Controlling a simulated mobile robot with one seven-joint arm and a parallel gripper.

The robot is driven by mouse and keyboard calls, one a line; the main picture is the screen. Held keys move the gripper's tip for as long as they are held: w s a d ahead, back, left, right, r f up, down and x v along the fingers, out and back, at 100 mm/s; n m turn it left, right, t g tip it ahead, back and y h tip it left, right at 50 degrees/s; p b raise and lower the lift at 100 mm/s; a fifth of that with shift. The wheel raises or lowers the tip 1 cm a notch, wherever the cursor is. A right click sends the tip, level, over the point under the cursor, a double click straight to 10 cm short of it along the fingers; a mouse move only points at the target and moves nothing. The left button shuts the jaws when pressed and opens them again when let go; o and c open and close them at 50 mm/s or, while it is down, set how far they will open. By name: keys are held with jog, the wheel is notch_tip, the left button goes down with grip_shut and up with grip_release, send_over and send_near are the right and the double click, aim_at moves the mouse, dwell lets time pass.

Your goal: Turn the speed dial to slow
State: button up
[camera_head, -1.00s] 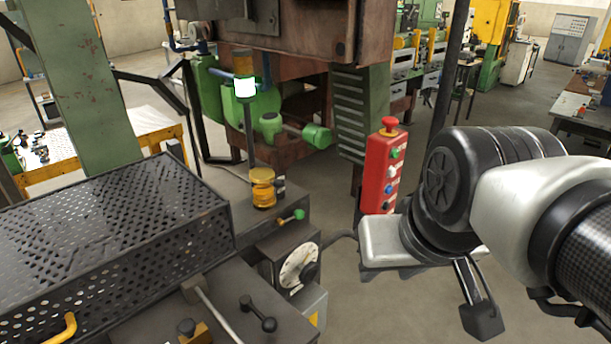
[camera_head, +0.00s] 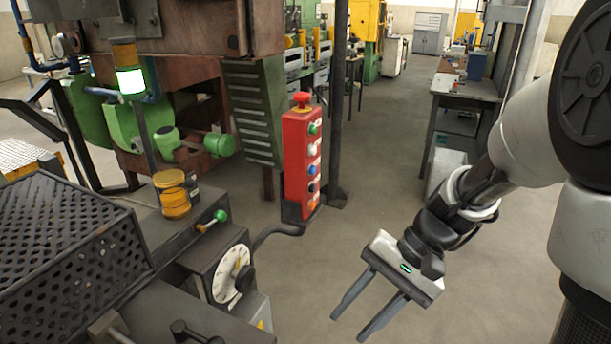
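The speed dial (camera_head: 231,273) is a round pale plate with tick marks and a dark knob, on the right-hand face of a dark grey box at the machine's front. I cannot read its labels or tell where its pointer stands. My gripper (camera_head: 350,326) is to the right of the dial, apart from it, over open floor. Its two long fingers are spread and point down to the left. Nothing is between them.
A red button box (camera_head: 301,165) with a red mushroom button stands behind the dial. A perforated guard (camera_head: 65,250) is at left. The floor between dial and gripper looks clear.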

jog(key=w+a+f+m+t+y+b, duration=0.15)
jog(key=f+m+t+y+b, duration=0.35)
jog(key=f, duration=1)
jog(key=w+a+f+m+t+y+b, duration=0.15)
jog(key=f+m+b, duration=0.4)
jog(key=f, duration=0.85)
jog(key=w+a+f+m+t+y+b, duration=0.1)
jog(key=w+f+m+t+y+b, duration=0.2)
jog(key=f+m, duration=0.8)
jog(key=w+a+f+n+b, duration=0.1)
jog(key=w+a+f+n, duration=0.1)
jog(key=a, duration=0.5)
jog(key=w+a+f+n, duration=0.2)
jog(key=w+a, duration=0.2)
jog(key=a, duration=0.4)
jog(key=shift+b, duration=0.4)
jog(key=shift+a+g+y, duration=0.1)
jog(key=shift+g+y, duration=0.15)
jog(key=shift+c, duration=0.2)
grip_shut()
